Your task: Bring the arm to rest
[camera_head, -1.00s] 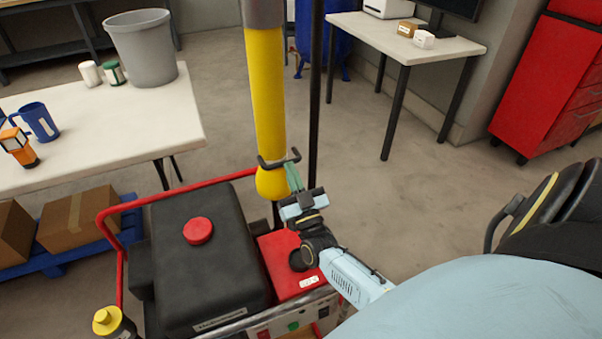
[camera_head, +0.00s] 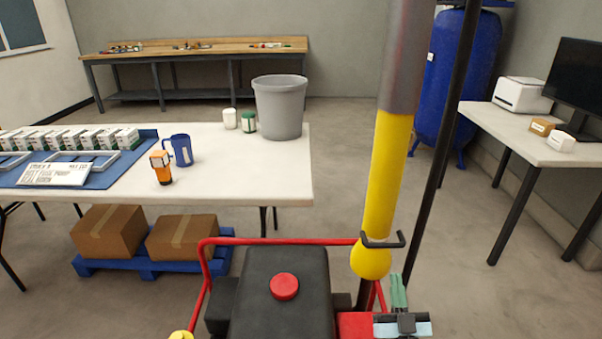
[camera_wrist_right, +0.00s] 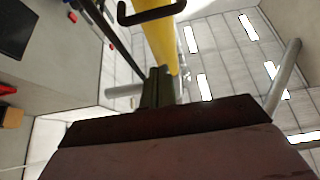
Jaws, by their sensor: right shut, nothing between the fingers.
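My right gripper (camera_head: 399,290) is at the bottom right of the head view, with its green fingers pointing up and together. It is shut and empty. It is close below the black hook (camera_head: 383,240) and the yellow rounded end of the hanging pole (camera_head: 371,258); I cannot tell whether it touches them. In the right wrist view the closed fingers (camera_wrist_right: 157,88) point toward the yellow pole (camera_wrist_right: 160,35), with the black hook (camera_wrist_right: 150,14) above them. My left gripper is in neither view.
The generator-like machine (camera_head: 262,270) with a red cap (camera_head: 284,286) and red frame is just left of my gripper. A white table (camera_head: 240,185) holds a grey bin (camera_head: 280,105), a blue mug (camera_head: 181,150) and an orange device (camera_head: 160,168).

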